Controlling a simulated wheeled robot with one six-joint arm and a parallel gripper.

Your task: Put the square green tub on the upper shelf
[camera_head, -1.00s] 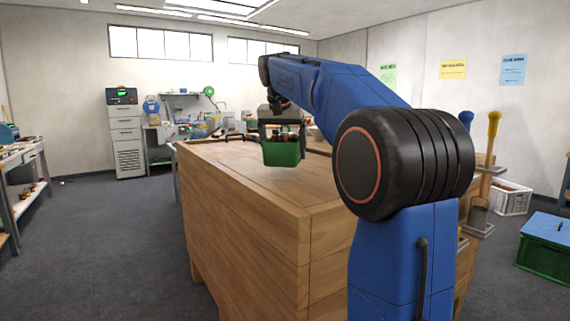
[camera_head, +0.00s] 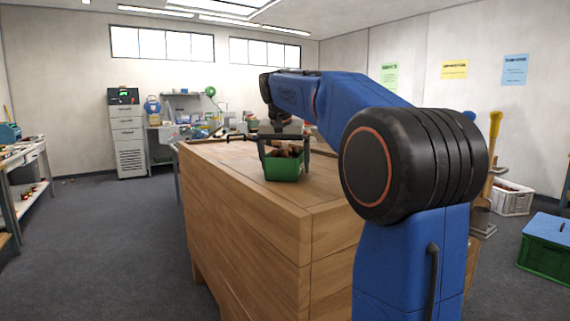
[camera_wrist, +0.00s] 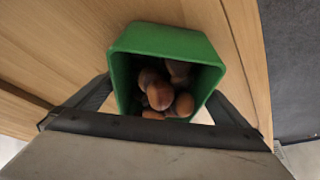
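In the wrist view the tub (camera_wrist: 165,42) is seen from above and holds several brown chestnuts (camera_wrist: 160,95). My gripper (camera_head: 285,160) is over it, with one finger on each side. The fingers look spread a little wider than the tub, with a narrow gap at the right one. The tub's underside is hidden. I cannot make out which shelf is the upper one.
The bench top to the left of the tub is mostly bare. Cluttered worktables (camera_head: 20,160) stand at the left, and a drawer cabinet (camera_head: 127,140) at the back. A white crate (camera_head: 513,200) and a green box with blue lid (camera_head: 545,240) are on the floor at right.

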